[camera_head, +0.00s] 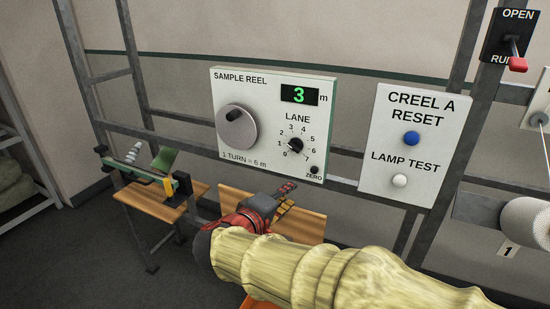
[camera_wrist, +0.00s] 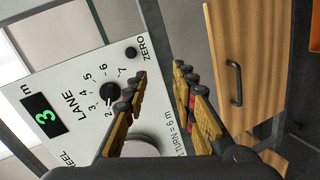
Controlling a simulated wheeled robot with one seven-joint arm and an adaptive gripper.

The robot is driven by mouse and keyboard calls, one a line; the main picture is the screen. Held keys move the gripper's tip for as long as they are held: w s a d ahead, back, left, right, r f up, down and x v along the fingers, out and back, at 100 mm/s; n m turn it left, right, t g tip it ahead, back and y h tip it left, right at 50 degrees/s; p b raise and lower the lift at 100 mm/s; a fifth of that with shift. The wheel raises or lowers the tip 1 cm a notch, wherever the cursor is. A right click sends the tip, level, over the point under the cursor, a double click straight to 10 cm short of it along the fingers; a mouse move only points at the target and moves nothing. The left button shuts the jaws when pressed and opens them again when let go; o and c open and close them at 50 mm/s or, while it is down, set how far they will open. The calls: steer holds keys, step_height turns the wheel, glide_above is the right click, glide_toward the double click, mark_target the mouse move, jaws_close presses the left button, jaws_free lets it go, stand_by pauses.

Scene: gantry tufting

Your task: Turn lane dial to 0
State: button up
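The lane dial (camera_head: 295,145) is a small black knob with a white mark, ringed by numbers 0 to 7 on the white sample reel panel (camera_head: 255,85). Its mark points to the lower left in the head view, around 0 or 1; I cannot tell exactly. The dial also shows in the wrist view (camera_wrist: 109,91), left of the fingers, with some low numbers hidden behind a finger. My gripper (camera_head: 288,189) is below the panel in the head view. Its two fingers (camera_wrist: 161,70) are apart, with nothing between them, clear of the dial.
A large grey knob (camera_head: 236,127), a green display (camera_head: 299,95) reading 3 and a small ZERO button (camera_head: 314,170) share the panel. A reset panel (camera_head: 415,140) with blue and white buttons stands to the right. A wooden surface (camera_head: 235,203) lies below; a wooden bench stands at left.

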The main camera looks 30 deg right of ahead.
mark_target(291, 148)
step_height(291, 148, up, 9)
steer(key=w+a+m+t+h, duration=0.1)
steer(key=w+m+t+h, duration=0.1)
steer(key=w+t, duration=0.1)
steer(key=shift+m, duration=0.3)
steer(key=x, duration=0.5)
steer(key=b+x, duration=0.1)
steer(key=x, duration=0.1)
steer(key=shift+d+f, duration=0.2)
steer(key=shift+f, duration=0.1)
steer(key=shift+c, duration=0.7)
jaws_close()
